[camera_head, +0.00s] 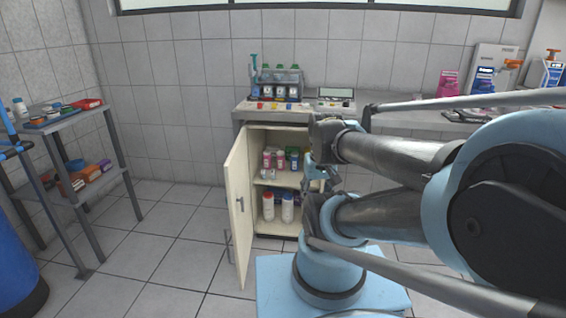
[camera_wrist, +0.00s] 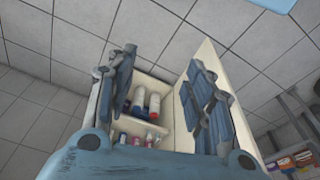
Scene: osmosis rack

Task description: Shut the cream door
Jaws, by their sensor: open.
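The cream door (camera_head: 237,178) stands wide open on the left side of the cream cabinet (camera_head: 262,228), with a handle on its face. In the wrist view the door (camera_wrist: 210,52) is on the right, partly hidden by a finger. My gripper (camera_head: 322,174) is in front of the right part of the cabinet opening, apart from the door in the head view. In the wrist view my gripper (camera_wrist: 162,56) has its fingers spread, with the cabinet interior between them. Whether a finger touches the door is unclear.
White bottles (camera_head: 287,208) and small containers stand on the cabinet shelves. A grey counter (camera_head: 400,108) above carries a bottle rack (camera_head: 277,84) and equipment. A side shelf unit (camera_head: 75,197) stands at the left. Tiled floor left of the door is clear.

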